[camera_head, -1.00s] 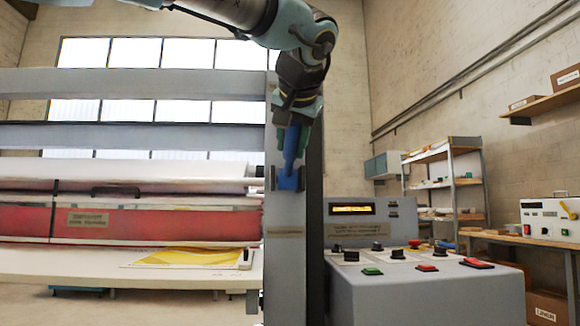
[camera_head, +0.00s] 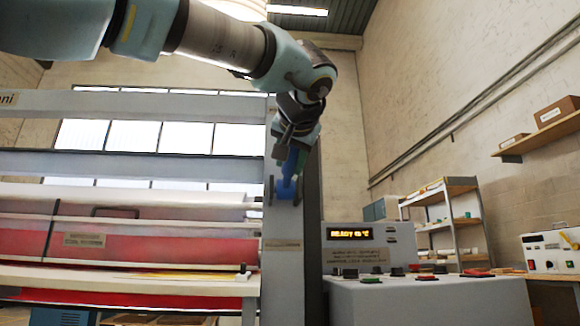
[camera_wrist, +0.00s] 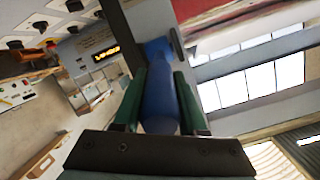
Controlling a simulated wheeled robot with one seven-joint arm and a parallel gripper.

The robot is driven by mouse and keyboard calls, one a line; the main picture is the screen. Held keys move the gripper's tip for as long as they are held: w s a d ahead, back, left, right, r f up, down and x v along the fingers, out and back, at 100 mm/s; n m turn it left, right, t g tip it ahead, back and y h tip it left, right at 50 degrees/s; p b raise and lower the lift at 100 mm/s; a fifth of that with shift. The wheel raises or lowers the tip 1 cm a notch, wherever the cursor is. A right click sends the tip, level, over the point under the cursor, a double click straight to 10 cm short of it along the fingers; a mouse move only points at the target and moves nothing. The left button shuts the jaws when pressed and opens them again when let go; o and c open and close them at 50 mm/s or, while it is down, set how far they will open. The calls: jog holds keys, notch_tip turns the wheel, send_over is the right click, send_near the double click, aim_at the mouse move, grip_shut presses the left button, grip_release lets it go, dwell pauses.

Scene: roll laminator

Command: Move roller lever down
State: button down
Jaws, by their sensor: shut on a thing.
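The blue roller lever (camera_head: 289,172) is mounted on the grey upright post of the laminator and points up from its pivot. My gripper (camera_head: 291,150) comes down on it from above in the head view. In the wrist view the lever (camera_wrist: 160,90) runs between the two green fingers of my gripper (camera_wrist: 158,98), which are shut on it. The lever's blue pivot base shows just below the fingers in the head view. Part of the handle is hidden by the fingers.
The control console (camera_head: 425,298) with knobs, buttons and a lit display (camera_head: 350,234) stands right of the post. The laminator's red and white rollers (camera_head: 130,235) and feed table (camera_head: 130,281) lie to the left. Shelves (camera_head: 440,215) stand at the back right.

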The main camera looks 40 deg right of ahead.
jog(key=shift+f, duration=0.1)
jog(key=shift+c, duration=2.3)
grip_release()
jog(key=v, duration=1)
jog(key=shift+s+a, duration=0.25)
jog(key=shift+s, duration=0.05)
